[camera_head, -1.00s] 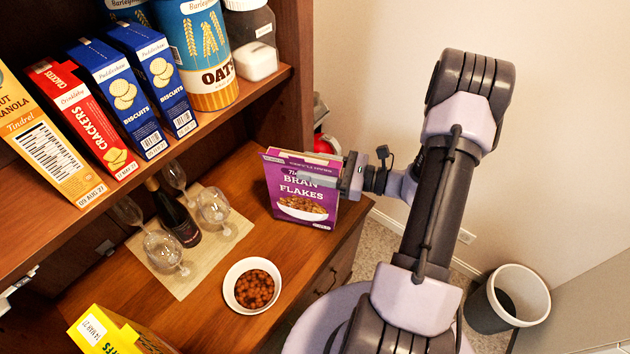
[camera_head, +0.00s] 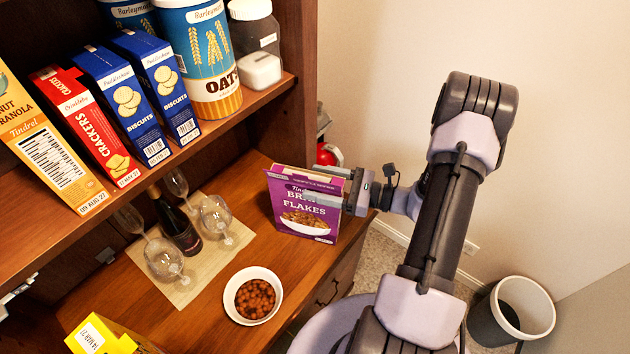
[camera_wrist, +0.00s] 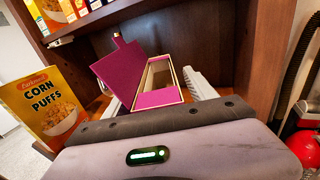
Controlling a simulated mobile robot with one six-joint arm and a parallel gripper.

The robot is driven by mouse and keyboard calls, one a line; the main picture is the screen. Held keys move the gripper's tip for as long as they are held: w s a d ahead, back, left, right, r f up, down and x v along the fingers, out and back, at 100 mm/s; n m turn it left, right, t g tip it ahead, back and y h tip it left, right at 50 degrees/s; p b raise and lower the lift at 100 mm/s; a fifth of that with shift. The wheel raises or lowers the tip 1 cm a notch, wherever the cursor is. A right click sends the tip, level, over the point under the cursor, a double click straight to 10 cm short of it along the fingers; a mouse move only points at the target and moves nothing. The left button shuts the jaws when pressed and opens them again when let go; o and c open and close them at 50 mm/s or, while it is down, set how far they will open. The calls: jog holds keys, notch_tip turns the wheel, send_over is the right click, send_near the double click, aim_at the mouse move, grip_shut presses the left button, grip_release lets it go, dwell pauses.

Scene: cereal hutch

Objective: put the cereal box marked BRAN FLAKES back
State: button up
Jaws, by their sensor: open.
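The purple BRAN FLAKES box (camera_head: 306,218) stands upright on the wooden counter, near its right end. Its printed face is toward the head camera. My gripper (camera_head: 332,190) reaches in from the right at the box's upper part. One finger lies across the front face, partly covering the lettering. The jaws are open around the box. In the wrist view the box (camera_wrist: 125,68) has its top flap raised and its inside showing. The pale fingers stand on either side of it; whether they touch it cannot be told.
The shelf (camera_head: 225,124) above holds granola, crackers (camera_head: 88,125), two biscuit boxes, an oats canister (camera_head: 203,60) and a jar. On the counter are a mat with glasses and a bottle (camera_head: 177,225), a bowl (camera_head: 252,295) and yellow CORN PUFFS (camera_wrist: 48,108). A bin (camera_head: 510,312) stands right.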

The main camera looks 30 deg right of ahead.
jog(key=p+v, duration=0.1)
jog(key=v, duration=1)
jog(key=shift+d, duration=0.15)
